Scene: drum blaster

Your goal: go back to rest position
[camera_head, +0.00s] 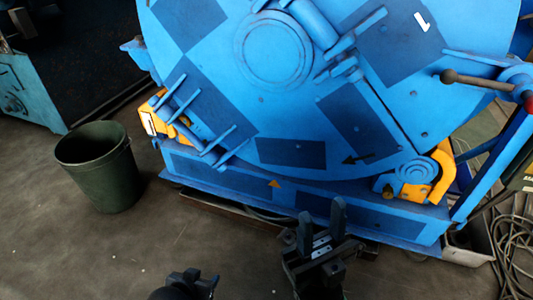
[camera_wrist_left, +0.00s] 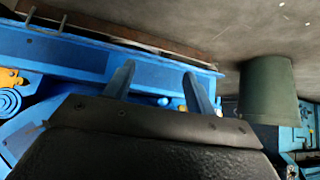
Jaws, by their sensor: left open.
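My left gripper (camera_head: 192,283) shows as a dark shape at the bottom edge of the head view, partly cut off. In the left wrist view its two fingers (camera_wrist_left: 157,77) stand apart with nothing between them. My right gripper (camera_head: 322,222) is at the lower middle of the head view, in front of the blue machine's base. Its two dark fingers point up with a gap between them, and it looks empty. Both grippers appear apart from the machine.
A large blue drum machine (camera_head: 290,100) with yellow parts fills the back. A dark green bin (camera_head: 100,168) stands on the floor at left and also shows inverted in the left wrist view (camera_wrist_left: 267,90). Coiled cables (camera_head: 515,255) lie at right. The lower-left floor is clear.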

